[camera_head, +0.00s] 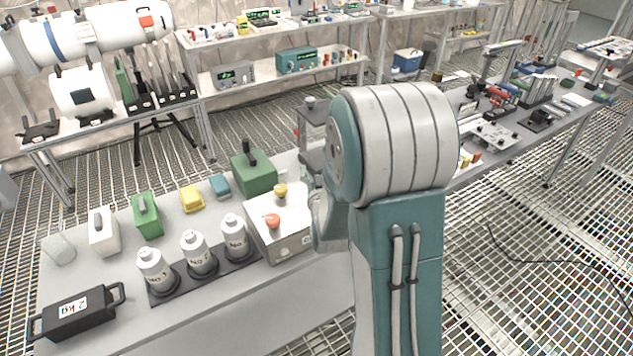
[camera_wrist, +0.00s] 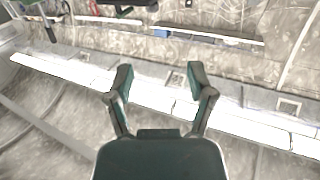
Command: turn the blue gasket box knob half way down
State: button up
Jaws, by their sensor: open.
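No blue box with a clear knob stands out, and I cannot tell which thing is the gasket box. In the head view a small blue box (camera_head: 220,186) lies on the near table, with no knob I can make out. Beside it a pale metal box (camera_head: 290,240) carries an orange-red knob (camera_head: 272,220) and a yellow knob (camera_head: 281,189). In the wrist view my gripper (camera_wrist: 158,82) is open, with nothing between its fingers. It faces a pale wall and a bright strip, far from the table things. My arm hides part of the table's right end.
The near table (camera_head: 185,325) also holds three white cylinders (camera_head: 199,252), a black weight (camera_head: 75,312), a green box with a black lever (camera_head: 253,172) and a yellow box (camera_head: 192,199). Crowded benches stand behind and at right. The grating floor (camera_head: 540,290) at right is mostly clear.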

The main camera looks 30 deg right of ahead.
jog(key=shift+r, duration=0.4)
jog(key=shift+o, duration=1.1)
jog(key=shift+d, duration=0.1)
jog(key=s+d+f+n+y, duration=0.4)
jog(key=s+f+n+y, duration=0.6)
jog(key=y, duration=0.4)
jog(key=shift+m, duration=0.4)
jog(key=x, duration=0.9)
jog(key=shift+w+a+r, duration=0.1)
jog(key=shift+w+a, duration=0.15)
jog(key=shift+a, duration=0.2)
